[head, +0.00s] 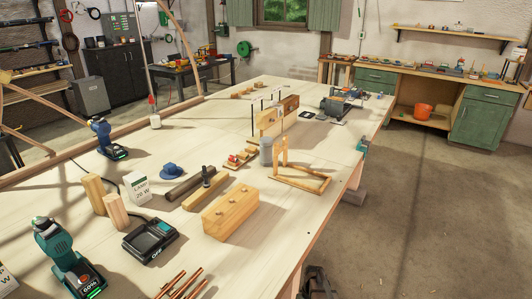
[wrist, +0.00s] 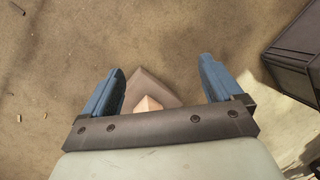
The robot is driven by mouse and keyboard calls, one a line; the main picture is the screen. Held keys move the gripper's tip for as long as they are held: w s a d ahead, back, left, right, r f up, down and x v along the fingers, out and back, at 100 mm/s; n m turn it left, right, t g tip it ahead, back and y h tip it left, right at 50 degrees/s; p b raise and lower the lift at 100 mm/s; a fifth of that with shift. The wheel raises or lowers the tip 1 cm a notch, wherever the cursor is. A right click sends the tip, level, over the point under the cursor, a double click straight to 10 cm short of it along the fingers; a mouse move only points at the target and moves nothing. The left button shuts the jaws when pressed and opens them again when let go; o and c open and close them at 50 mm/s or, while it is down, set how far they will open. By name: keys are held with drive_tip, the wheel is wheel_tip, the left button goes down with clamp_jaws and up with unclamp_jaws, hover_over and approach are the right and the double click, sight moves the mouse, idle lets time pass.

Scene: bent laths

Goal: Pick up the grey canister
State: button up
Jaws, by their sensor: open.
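The grey canister (head: 266,151) stands upright on the long wooden workbench (head: 325,165) in the head view, right of the middle of the bench top. A wooden frame stands close at its right and a small wooden piece with red parts lies at its left. My gripper (wrist: 158,75) shows in the wrist view with its two blue fingers wide apart and nothing held between them. The canister is not in the wrist view.
The wooden frame (head: 300,180) and an upright wooden block (head: 278,112) crowd the canister. A large wooden block (head: 230,212), a black charger (head: 150,240) and cordless drills (head: 62,255) are nearer. In the wrist view, a brown wooden corner (wrist: 148,92) lies below the fingers.

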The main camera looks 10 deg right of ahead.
drive_tip(key=w+d+r+n+t, duration=0.4)
drive_tip(key=w+d+r+t, duration=0.1)
drive_tip(key=w+d+r, duration=1.5)
drive_tip(key=w+d+r+n+t, duration=0.1)
drive_tip(key=w+d+r+n, duration=0.1)
drive_tip(key=w+d+r, duration=0.35)
drive_tip(key=w+d+r+n+t+h, duration=0.1)
drive_tip(key=w+d+r+n, duration=0.15)
drive_tip(key=d+r, duration=0.65)
drive_tip(key=w+d+r+n+t, duration=0.15)
drive_tip(key=w+d+r, duration=0.25)
drive_tip(key=r, duration=0.7)
wheel_tip(320, 180, up, 20)
drive_tip(key=n+g+h, duration=0.1)
drive_tip(key=n+g, duration=0.5)
drive_tip(key=n, duration=0.3)
hover_over(267, 139)
drive_tip(key=shift+s, duration=0.15)
wheel_tip(267, 139, down, 7)
drive_tip(key=shift+f, duration=0.15)
drive_tip(key=shift+w+a+f, duration=0.1)
drive_tip(key=shift+a+f, duration=0.05)
drive_tip(key=shift+f, duration=1.4)
drive_tip(key=shift+w+a+f, duration=0.1)
drive_tip(key=shift+f, duration=1.45)
drive_tip(key=shift+r, duration=0.1)
drive_tip(key=c, duration=1.3)
